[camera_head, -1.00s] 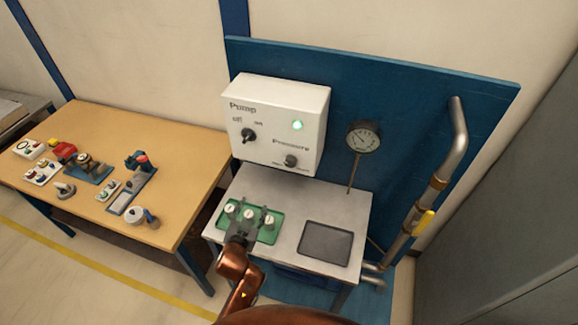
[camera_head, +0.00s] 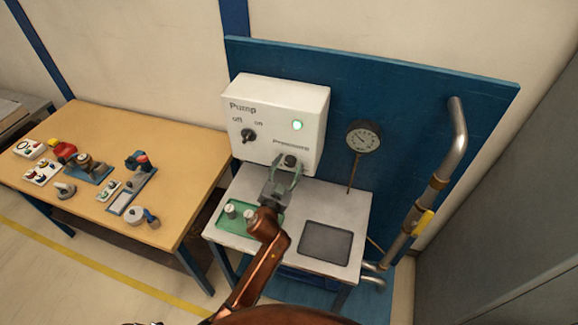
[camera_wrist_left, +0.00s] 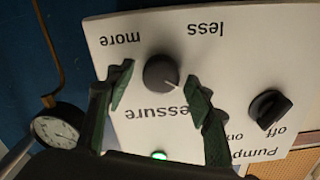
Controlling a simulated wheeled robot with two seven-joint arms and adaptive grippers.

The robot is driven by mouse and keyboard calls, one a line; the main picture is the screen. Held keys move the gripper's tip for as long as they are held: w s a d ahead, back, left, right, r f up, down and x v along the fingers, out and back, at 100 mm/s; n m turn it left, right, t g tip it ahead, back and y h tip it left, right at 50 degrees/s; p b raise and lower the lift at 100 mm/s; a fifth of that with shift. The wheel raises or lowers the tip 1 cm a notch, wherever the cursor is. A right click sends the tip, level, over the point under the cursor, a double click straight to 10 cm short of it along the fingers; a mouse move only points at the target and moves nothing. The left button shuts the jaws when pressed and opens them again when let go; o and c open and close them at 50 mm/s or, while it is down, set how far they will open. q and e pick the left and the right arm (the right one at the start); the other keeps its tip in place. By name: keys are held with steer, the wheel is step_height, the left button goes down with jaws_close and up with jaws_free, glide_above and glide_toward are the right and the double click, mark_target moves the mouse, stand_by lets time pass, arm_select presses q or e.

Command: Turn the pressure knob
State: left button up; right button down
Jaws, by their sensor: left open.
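The white pump box (camera_head: 262,105) is mounted on the blue panel. Its dark round pressure knob (camera_head: 290,161) is at the lower right of its face. My left gripper (camera_head: 287,172) is open in front of the pressure knob. In the left wrist view, the pressure knob (camera_wrist_left: 161,72) lies between the two spread green fingers of my left gripper (camera_wrist_left: 160,90), with gaps on both sides. The labels "more" and "less" show upside down beside it. The pump switch (camera_head: 248,135) is on the box's left, and a green lamp (camera_head: 297,125) glows. My right gripper is not in view.
A pressure gauge (camera_head: 363,137) stands on a stem right of the box. Below are a grey bench (camera_head: 290,215), a green tray (camera_head: 222,222) with white-topped pieces and a dark pad (camera_head: 325,243). A pipe (camera_head: 436,180) runs at the right. A wooden table (camera_head: 180,135) with devices stands left.

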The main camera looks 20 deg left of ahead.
arm_select(q)
steer(key=shift+c, duration=0.3)
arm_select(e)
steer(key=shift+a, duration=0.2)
arm_select(q)
steer(key=c, duration=1.1)
steer(key=shift+m, duration=0.3)
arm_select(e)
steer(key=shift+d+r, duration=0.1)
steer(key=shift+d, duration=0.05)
